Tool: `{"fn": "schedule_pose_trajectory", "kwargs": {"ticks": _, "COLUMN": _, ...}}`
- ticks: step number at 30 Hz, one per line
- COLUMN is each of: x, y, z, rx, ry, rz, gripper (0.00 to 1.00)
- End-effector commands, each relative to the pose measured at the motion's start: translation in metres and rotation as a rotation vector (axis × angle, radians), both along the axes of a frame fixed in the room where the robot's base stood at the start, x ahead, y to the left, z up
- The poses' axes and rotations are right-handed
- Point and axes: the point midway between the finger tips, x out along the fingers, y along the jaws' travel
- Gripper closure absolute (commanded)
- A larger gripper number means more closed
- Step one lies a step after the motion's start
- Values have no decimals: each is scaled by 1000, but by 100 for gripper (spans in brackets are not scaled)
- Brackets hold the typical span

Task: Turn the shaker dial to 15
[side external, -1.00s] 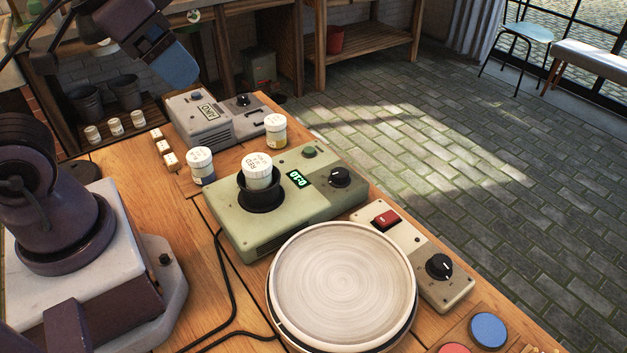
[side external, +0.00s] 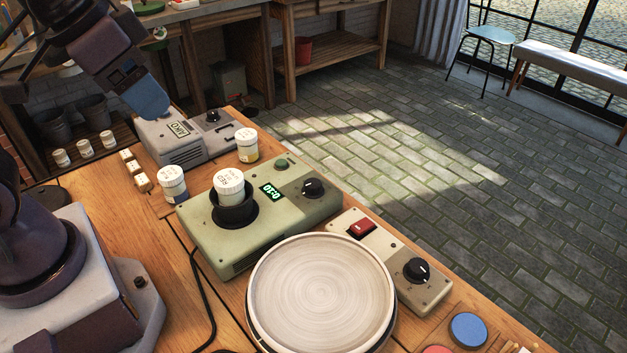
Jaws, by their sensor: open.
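The shaker (side external: 210,245) is a pale green box on the wooden table. A dark cup (side external: 236,212) on its top holds a white-lidded jar (side external: 229,187). Its black dial (side external: 313,187) with a white mark is on the right part of its top. A small green-lit display (side external: 271,192) beside the dial appears to read 0:30, though the digits are small and tilted. My gripper (side external: 150,103) is at the upper left with a blue end, open, above the table and well away from the dial. Its far finger is hidden, and nothing shows in it.
A grey device (side external: 172,147) with its own dial stands behind the shaker. Two jars (side external: 173,184) (side external: 247,147) stand near it. A round turntable (side external: 320,295) and a controller box (side external: 400,262) with a red switch are in front. The space above the shaker's dial is clear.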

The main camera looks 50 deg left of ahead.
Motion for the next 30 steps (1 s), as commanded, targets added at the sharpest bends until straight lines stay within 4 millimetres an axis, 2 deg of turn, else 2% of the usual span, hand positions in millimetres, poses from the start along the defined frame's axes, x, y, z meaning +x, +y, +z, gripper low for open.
{"fn": "schedule_pose_trajectory", "kwargs": {"ticks": 5, "x": 35, "y": -9, "z": -23, "rx": -62, "ry": 177, "rz": 9, "gripper": 37}}
{"fn": "schedule_pose_trajectory", "kwargs": {"ticks": 11, "x": 87, "y": -15, "z": -55, "rx": -146, "ry": 348, "rz": 236, "gripper": 37}}
{"fn": "schedule_pose_trajectory", "kwargs": {"ticks": 18, "x": 154, "y": -16, "z": -109, "rx": -166, "ry": 468, "rz": 694, "gripper": 37}}
{"fn": "schedule_pose_trajectory", "kwargs": {"ticks": 24, "x": 204, "y": -13, "z": -150, "rx": -158, "ry": 442, "rz": 1126, "gripper": 37}}
{"fn": "schedule_pose_trajectory", "kwargs": {"ticks": 27, "x": 228, "y": -11, "z": -160, "rx": -185, "ry": 388, "rz": 1346, "gripper": 37}}
{"fn": "schedule_pose_trajectory", "kwargs": {"ticks": 30, "x": 246, "y": -10, "z": -156, "rx": -249, "ry": 339, "rz": 1525, "gripper": 37}}
